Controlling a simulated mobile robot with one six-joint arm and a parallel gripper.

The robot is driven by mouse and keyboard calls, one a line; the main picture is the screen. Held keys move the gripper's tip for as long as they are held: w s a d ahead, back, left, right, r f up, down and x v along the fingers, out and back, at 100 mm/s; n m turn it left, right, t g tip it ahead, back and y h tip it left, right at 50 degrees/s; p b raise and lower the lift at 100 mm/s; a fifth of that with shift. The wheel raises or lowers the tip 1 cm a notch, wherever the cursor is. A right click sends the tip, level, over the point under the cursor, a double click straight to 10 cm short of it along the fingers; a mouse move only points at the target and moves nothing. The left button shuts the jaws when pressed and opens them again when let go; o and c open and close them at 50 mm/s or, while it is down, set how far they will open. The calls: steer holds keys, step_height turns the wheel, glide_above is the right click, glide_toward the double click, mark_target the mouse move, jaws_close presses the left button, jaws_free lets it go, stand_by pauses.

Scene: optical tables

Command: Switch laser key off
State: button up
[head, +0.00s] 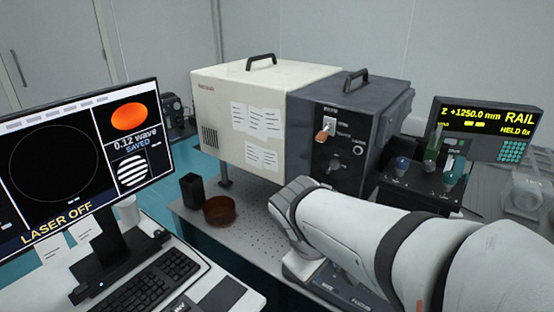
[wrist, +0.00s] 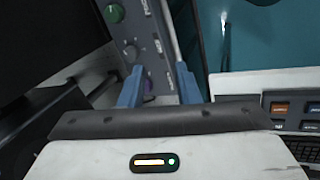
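In the wrist view my gripper (wrist: 158,76) shows two blue fingers set apart, with nothing visibly held. A grey control panel (wrist: 148,28) lies beyond and between the fingers. It carries a green knob (wrist: 115,12), a grey round knob (wrist: 130,51) and a small purple part (wrist: 148,87) partly hidden near the left finger. I cannot tell which of these is the laser key. In the head view my white arm reaches in from the right, and its fingers are hidden. The monitor (head: 75,150) there reads "LASER OFF".
A cream and dark grey instrument box (head: 350,110) stands behind my wrist, with an orange-tipped switch (head: 322,136) on its front. A rail display (head: 490,128) stands at right. A keyboard (head: 150,280) lies front left.

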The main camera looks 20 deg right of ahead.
steer(key=w+d+n+t+h+b, duration=0.1)
steer(key=w+d+n+h+b, duration=0.2)
steer(key=d+n+h, duration=0.15)
steer(key=n+t+h+b, duration=0.55)
steer(key=n+t, duration=0.25)
steer(key=n, duration=0.3)
glide_toward(329, 170)
steer(key=x, duration=0.3)
steer(key=shift+x, duration=3.45)
steer(key=shift+c, duration=0.2)
jaws_close()
